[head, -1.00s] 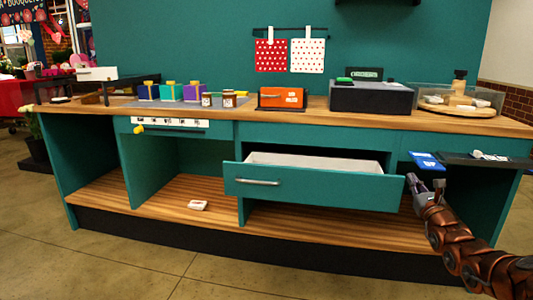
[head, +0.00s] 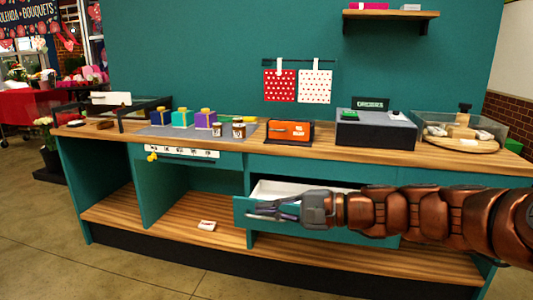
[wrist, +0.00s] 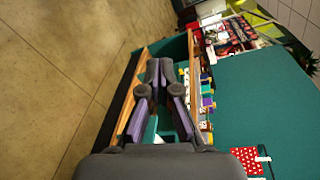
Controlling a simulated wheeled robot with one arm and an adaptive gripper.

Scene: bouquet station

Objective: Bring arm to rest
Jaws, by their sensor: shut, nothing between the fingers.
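My gripper (head: 268,212) is in front of the open drawer (head: 240,212) in the head view, pointing left. My copper arm reaches in from the right edge and hides much of the drawer front. In the wrist view my gripper (wrist: 158,68) has its grey fingers close together with nothing between them. I cannot tell how far the gripper stands from the drawer.
The counter (head: 330,148) has a wooden top. It holds an orange box (head: 289,132), several gift boxes, a dark register (head: 375,130) and a clear bin (head: 470,128). The floor in front is clear.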

